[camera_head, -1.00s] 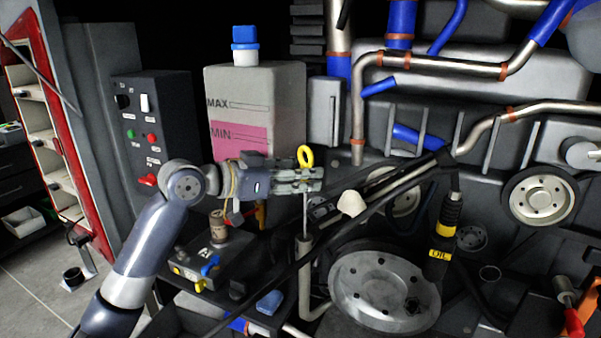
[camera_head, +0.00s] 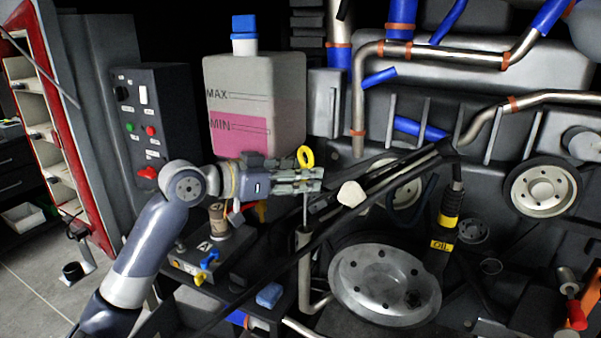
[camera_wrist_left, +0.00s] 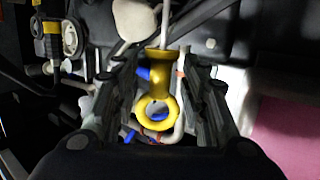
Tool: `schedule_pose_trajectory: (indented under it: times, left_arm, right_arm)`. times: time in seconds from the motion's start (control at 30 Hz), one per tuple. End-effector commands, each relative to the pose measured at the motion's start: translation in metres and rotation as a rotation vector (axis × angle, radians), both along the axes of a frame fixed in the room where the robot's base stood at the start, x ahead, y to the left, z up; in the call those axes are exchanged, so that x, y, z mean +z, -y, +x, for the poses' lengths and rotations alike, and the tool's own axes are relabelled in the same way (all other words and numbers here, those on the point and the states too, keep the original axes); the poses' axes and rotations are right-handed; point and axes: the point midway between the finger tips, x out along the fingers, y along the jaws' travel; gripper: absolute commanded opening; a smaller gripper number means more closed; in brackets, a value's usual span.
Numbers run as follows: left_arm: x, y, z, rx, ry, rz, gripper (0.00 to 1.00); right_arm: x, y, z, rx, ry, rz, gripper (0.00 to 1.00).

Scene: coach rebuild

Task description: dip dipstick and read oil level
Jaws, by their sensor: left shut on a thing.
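My left gripper (camera_head: 310,181) is shut on the dipstick, whose yellow ring handle (camera_head: 305,157) sticks up above the fingers. The thin metal shaft (camera_head: 305,208) runs down from the fingers, roughly upright, to the top of a light grey tube (camera_head: 304,268). Its lower end is hidden, apparently inside the tube. In the left wrist view the yellow handle (camera_wrist_left: 158,75) lies between the two fingers, with the shaft leading away. Any oil mark is hidden or too small to read. My right gripper is out of view.
A long dark bar (camera_head: 275,274) crosses beside the tube. A tank marked MAX and MIN (camera_head: 275,85) with pink liquid and a control box (camera_head: 158,100) stand behind. A yellow-banded OIL part (camera_head: 448,222), a blue block (camera_head: 269,295) and a large metal pulley (camera_head: 384,285) are nearby.

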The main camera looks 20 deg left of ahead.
Motion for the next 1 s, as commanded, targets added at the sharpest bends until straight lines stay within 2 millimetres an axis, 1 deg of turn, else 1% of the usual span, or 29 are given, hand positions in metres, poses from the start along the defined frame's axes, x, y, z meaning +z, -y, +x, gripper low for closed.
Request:
schedule_pose_trajectory:
  times: [0.03,1.0]
  left_arm:
    - [-0.004,0.0,0.0,0.0,0.001,0.0,0.09]
    - [-0.053,0.0,0.0,0.0,0.001,0.001,0.09]
  right_arm:
    - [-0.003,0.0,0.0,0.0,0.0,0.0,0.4]
    - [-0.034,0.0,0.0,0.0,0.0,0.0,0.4]
